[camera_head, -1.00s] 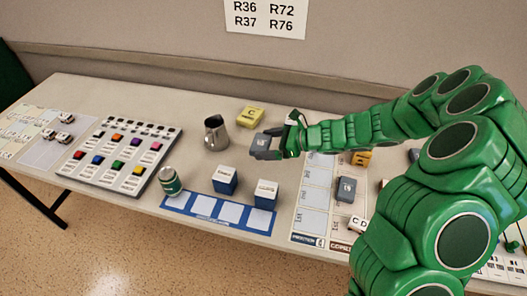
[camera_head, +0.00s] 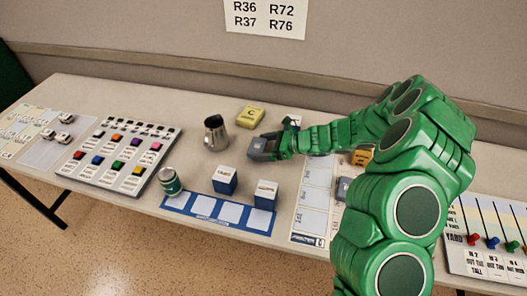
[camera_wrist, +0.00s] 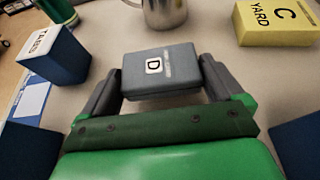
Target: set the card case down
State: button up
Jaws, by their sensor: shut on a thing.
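The card case, a small grey box marked D (camera_wrist: 160,70), is between the two grey fingers of my gripper (camera_wrist: 160,83) in the wrist view. The fingers are shut on its left and right sides. In the head view my gripper (camera_head: 264,150) holds the grey case low over or on the pale table (camera_head: 205,170), right of the metal jug (camera_head: 215,134) and in front of the yellow box (camera_head: 250,116). I cannot tell whether its underside touches the table. The fingers partly hide the case in the head view.
Two blue-and-white boxes (camera_head: 225,180) (camera_head: 265,194) and a green can (camera_head: 170,181) stand nearer the front, by a blue-edged strip (camera_head: 203,207). A button panel (camera_head: 122,155) lies left. A printed sheet (camera_head: 310,205) and a slider panel (camera_head: 490,240) lie right.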

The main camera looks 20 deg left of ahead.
jog(key=shift+f, duration=1.15)
jog(key=shift+f, duration=0.1)
jog(key=o, duration=0.7)
jog(key=shift+d+r, duration=0.1)
jog(key=shift+r, duration=0.1)
jog(key=shift+v, duration=5.9)
